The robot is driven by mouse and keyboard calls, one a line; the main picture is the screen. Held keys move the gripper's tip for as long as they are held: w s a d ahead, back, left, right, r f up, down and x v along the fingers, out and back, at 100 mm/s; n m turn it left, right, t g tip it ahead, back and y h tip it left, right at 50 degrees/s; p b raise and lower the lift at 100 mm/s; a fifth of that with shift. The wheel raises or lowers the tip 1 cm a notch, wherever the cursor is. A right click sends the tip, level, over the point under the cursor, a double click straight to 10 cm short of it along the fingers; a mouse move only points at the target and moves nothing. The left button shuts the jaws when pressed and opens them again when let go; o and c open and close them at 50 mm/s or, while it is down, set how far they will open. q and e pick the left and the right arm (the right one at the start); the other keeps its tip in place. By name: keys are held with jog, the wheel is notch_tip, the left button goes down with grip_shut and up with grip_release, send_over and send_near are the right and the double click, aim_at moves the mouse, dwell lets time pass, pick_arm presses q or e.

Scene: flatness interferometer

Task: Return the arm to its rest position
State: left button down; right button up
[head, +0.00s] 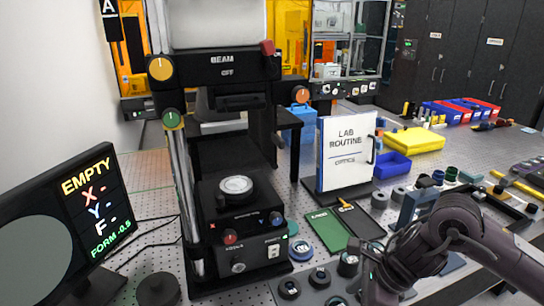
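My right arm comes in from the right edge and bends over the front right of the table. Its dark gripper (378,278) points down near the front edge, to the right of several small round black parts. I cannot tell whether its fingers are apart, and no held thing shows clearly. My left arm and gripper are not in view. The black interferometer (240,240) stands at the centre left, with a round pale part (235,186) on its stage. Its upper panel reads "BEAM OFF". The monitor (55,220) at left reads "EMPTY", "X-", "Y-", "F-" and "FORM -0.5".
A "LAB ROUTINE" board (346,152) stands behind my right gripper. A green card (326,231), a dark clipboard (360,222) and a blue bin (392,165) lie near it. A yellow case (414,141) is farther back. Small parts and tools crowd the right side.

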jog(key=w+a+r+m+t+y, duration=0.2)
jog(key=a+m+t, duration=0.5)
jog(key=a+m, duration=1.05)
jog(key=s+d+f+m+g+h, duration=0.2)
jog(key=s+d+f+m, duration=0.25)
jog(key=d+m, duration=0.4)
jog(key=s+d+f+m+g+h, duration=0.1)
jog(key=s+d+f+m+h, duration=0.3)
jog(key=m, duration=0.8)
jog(key=s+d+f+m+g+h, duration=0.1)
jog(key=s+d+f+m+g, duration=0.15)
jog(key=s+d+m, duration=0.65)
notch_tip(320, 180, down, 33)
jog(key=a+m+b, duration=0.1)
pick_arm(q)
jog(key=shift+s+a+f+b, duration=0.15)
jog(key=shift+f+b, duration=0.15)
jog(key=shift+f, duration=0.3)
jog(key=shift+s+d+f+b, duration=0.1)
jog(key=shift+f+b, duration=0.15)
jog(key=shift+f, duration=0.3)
pick_arm(e)
jog(key=s+d+f+g, duration=0.2)
jog(key=s+d+f, duration=0.1)
jog(key=s+f, duration=1.4)
jog(key=shift+s+d+f, duration=0.15)
jog(key=shift+s, duration=0.6)
